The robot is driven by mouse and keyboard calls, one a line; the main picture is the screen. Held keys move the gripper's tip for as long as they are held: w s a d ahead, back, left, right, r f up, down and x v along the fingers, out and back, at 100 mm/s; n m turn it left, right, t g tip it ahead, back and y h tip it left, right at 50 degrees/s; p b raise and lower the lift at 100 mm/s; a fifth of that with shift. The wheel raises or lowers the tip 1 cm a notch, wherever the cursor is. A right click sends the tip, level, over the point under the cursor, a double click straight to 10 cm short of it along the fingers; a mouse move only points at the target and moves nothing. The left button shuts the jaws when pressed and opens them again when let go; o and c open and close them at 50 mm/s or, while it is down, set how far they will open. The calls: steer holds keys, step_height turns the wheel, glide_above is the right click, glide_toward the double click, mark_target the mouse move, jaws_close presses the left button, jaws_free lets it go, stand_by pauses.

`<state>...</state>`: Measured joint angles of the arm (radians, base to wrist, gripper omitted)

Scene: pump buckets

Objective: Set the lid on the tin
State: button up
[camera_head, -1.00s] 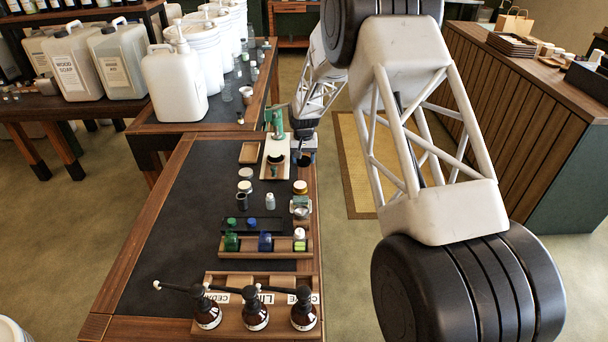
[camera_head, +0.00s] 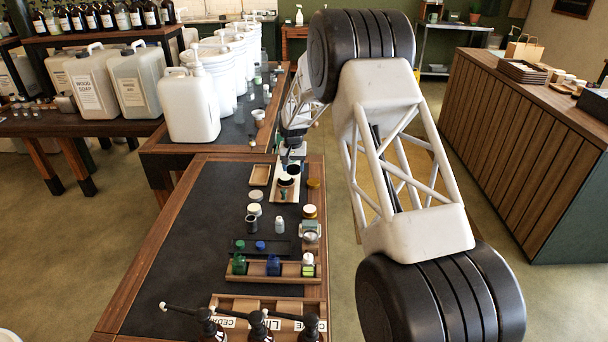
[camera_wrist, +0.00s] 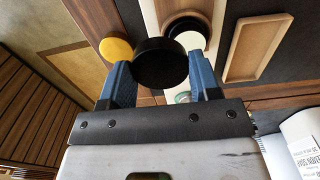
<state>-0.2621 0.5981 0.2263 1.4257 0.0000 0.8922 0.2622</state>
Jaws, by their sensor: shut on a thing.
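My gripper (camera_wrist: 160,85) is shut on a round black lid (camera_wrist: 160,63), with a blue finger on either side of it in the wrist view. The tin (camera_wrist: 187,24), dark-rimmed with a pale inside, stands just beyond the lid, which hides part of it. In the head view the tin (camera_head: 286,181) sits on a pale board (camera_head: 279,195). There my gripper (camera_head: 291,160) is at the board's far end, with the lid (camera_head: 294,169) close to the tin. I cannot tell whether lid and tin touch.
A shallow wooden tray (camera_head: 260,174) lies left of the board and a yellow disc (camera_head: 313,183) lies right of it. Nearer stand small jars, coloured bottles (camera_head: 273,265) in a rack, and pump bottles. The dark mat's left side (camera_head: 190,230) is clear.

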mark_target(286, 177)
steer(key=shift+w+a+r, duration=0.25)
steer(key=shift+w+a, duration=0.3)
steer(key=shift+a, duration=0.35)
steer(key=shift+w+a+r, duration=0.25)
steer(key=shift+w+a, duration=0.25)
steer(key=shift+a, duration=0.35)
steer(key=shift+f, duration=0.2)
steer(key=shift+f, duration=1.65)
steer(key=shift+f, duration=1.5)
stand_by(2.2)
steer(key=o, duration=0.9)
steer(key=shift+o, duration=0.2)
